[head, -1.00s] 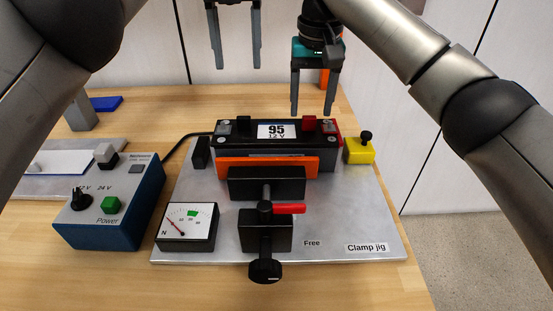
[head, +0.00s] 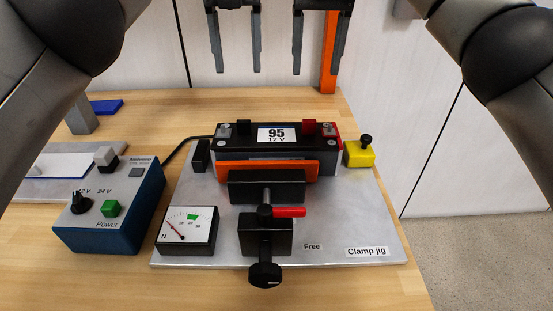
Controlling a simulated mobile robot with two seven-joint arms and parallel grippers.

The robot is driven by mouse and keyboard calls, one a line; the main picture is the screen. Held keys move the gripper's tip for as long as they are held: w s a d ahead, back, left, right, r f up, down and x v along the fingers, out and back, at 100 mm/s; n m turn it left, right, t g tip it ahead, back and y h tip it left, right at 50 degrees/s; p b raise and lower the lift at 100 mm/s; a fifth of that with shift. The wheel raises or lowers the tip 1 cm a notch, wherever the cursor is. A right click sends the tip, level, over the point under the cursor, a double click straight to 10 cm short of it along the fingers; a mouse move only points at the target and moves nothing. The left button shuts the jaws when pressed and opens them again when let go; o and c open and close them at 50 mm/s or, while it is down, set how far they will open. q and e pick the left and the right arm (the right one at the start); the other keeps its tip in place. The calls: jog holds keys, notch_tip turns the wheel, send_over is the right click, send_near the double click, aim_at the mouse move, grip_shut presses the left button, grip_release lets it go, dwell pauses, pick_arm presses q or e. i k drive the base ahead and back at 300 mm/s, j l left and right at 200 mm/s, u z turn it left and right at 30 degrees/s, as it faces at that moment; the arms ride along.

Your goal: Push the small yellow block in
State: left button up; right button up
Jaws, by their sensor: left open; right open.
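The small yellow block (head: 359,154) with a black knob on top sits on the right side of the clamp jig plate (head: 370,215), just right of the battery (head: 240,141). A narrow gap seems to lie between block and battery. The battery is labelled 95, 12 V, and stands behind an orange-faced clamp jaw (head: 267,170). My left gripper (head: 238,70) is open and empty, high behind the battery. My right gripper (head: 317,72) is open and empty, high behind and left of the yellow block. Neither gripper touches anything on the jig.
A black clamp screw (head: 265,273) with a red lever (head: 289,212) stands at the jig's front, near a "Free" label. A gauge (head: 187,228) and a blue power box (head: 118,212) stand left. An orange post (head: 328,60) rises behind my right gripper. The table ends right of the jig.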

aim_at(361, 153)
jog(key=k, duration=1.5)
